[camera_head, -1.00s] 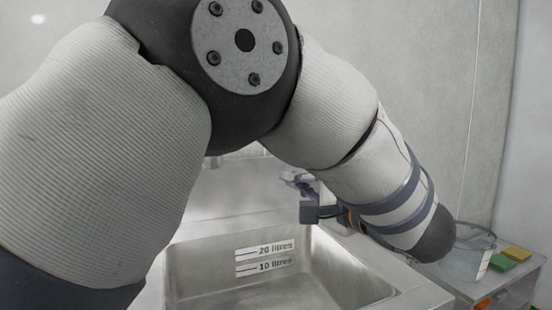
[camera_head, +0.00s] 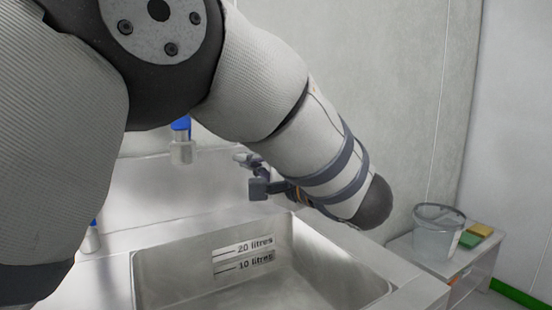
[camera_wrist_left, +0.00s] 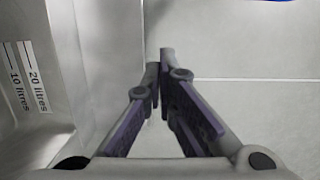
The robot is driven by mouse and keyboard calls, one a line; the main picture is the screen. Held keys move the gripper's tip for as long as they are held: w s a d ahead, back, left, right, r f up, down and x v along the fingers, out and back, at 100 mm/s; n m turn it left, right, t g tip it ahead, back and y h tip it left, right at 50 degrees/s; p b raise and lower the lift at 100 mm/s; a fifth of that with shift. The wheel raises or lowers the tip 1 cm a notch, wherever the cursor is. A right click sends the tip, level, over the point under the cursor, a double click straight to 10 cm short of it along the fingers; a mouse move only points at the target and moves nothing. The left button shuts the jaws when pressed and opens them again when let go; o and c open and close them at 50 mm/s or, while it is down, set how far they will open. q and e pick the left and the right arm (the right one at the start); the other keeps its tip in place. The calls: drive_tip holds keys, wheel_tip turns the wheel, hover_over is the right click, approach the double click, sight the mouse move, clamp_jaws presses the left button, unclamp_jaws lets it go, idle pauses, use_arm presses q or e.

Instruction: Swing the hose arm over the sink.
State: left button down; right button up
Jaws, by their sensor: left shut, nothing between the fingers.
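The steel sink (camera_head: 165,275) is at the bottom of the head view, its inner wall marked 10 and 20 litres. The sink wall also shows at the left of the left wrist view (camera_wrist_left: 62,25). A blue-topped metal piece (camera_head: 182,150), perhaps the hose arm's end, hangs behind the sink's back edge. My left arm hides what lies above it, so I cannot trace the hose arm. My right gripper is not in view.
A clear bucket (camera_head: 437,235) stands on a side table (camera_head: 465,262) at the right, beside green (camera_head: 481,230) and yellow sponges. Another small blue-topped fitting (camera_head: 91,238) shows at the left, partly behind my arm. A plain wall stands behind.

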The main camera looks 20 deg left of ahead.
use_arm(q)
drive_tip(key=x, duration=0.9)
drive_tip(key=s, duration=0.2)
drive_tip(key=s+p, duration=0.1)
drive_tip(key=s, duration=0.1)
drive_tip(key=shift+a+f, duration=0.1)
drive_tip(key=shift+a, duration=0.2)
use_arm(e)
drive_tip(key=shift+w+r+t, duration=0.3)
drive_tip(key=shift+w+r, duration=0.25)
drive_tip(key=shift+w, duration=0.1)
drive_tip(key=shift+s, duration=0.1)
